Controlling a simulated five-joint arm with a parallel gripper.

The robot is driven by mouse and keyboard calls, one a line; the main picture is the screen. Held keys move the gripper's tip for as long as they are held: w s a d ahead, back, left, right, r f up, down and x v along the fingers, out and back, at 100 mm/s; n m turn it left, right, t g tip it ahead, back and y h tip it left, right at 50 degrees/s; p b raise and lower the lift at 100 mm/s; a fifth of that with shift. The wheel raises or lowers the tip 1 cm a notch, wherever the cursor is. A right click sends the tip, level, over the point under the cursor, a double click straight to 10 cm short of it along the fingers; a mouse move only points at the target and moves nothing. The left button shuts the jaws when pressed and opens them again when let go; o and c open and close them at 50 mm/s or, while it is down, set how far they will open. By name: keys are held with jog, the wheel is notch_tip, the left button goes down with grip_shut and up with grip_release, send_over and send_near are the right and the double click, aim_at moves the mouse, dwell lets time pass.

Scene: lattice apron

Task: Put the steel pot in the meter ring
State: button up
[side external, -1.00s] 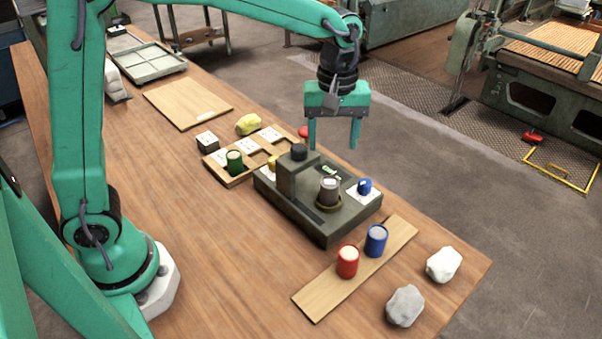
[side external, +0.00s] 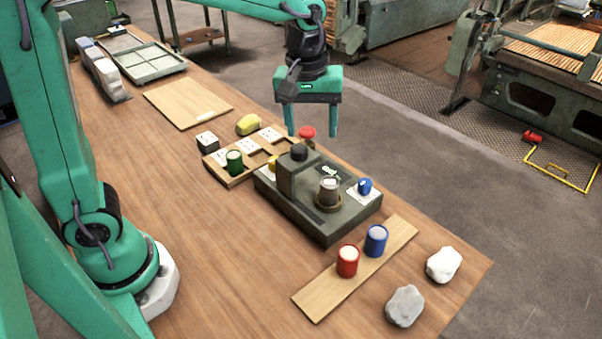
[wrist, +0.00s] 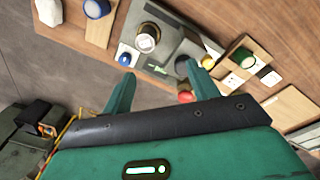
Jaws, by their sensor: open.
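The steel pot (side external: 329,188) stands upright on the dark grey meter (side external: 330,229), with the brass-coloured meter ring (side external: 328,206) around its base. In the wrist view the pot (wrist: 148,36) shows from above within the ring. My gripper (side external: 312,134) is open and empty, in the air above and behind the meter, apart from the pot. In the wrist view its two fingers (wrist: 160,84) are spread, with the meter beyond them.
A blue knob (side external: 364,185) sits on the meter's right. Red (side external: 347,261) and blue (side external: 376,240) pots stand on a board in front. A green pot (side external: 234,163) stands in a wooden rack at left. A red button (side external: 307,132) shows between my fingers. Two rocks lie at the front right.

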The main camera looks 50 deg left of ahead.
jog(key=s+a+r+m+t, duration=0.1)
jog(key=s+a+m, duration=0.3)
jog(key=s, duration=0.4)
jog(key=s+a+m+t, duration=0.3)
jog(key=s+a+m, duration=0.1)
jog(key=s, duration=0.4)
jog(key=shift+a+r+t, duration=0.3)
jog(key=shift+r, duration=0.05)
